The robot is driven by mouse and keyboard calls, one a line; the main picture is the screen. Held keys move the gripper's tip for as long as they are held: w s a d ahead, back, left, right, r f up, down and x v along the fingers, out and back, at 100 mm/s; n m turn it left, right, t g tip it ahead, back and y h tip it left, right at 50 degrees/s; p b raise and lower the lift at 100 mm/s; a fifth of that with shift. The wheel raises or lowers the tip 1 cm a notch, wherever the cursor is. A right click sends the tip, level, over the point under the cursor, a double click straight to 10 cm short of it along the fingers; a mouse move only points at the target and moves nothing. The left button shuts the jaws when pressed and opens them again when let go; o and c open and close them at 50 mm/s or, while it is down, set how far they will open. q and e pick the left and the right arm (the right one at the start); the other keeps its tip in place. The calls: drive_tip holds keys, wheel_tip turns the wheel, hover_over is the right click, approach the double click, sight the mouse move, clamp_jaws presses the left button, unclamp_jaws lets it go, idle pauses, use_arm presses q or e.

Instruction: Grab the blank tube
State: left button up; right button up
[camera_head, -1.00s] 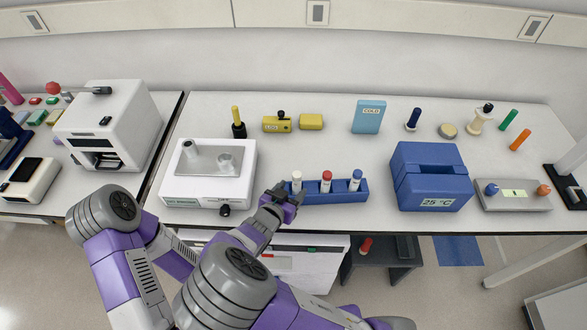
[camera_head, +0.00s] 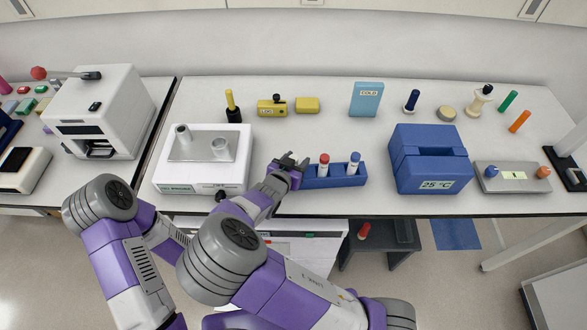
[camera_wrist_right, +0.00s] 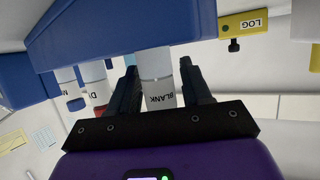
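The blank tube (camera_wrist_right: 158,88) is white with the label BLANK. In the right wrist view it stands between the two fingers of my right gripper (camera_wrist_right: 160,85), with a narrow gap showing beside the right finger, so the gripper looks open around it. In the head view my right gripper (camera_head: 290,160) is at the left end of the blue rack (camera_head: 340,181) and hides the blank tube. A red-capped tube (camera_head: 324,164) and a blue-capped tube (camera_head: 354,163) stand in the rack to the right. My left gripper is not in view.
A white device (camera_head: 205,188) with two grey cups stands left of the rack. A blue 25 °C box (camera_head: 430,160) stands to the right. The bench between rack and back blocks is clear.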

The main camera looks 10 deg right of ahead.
clamp_jaws()
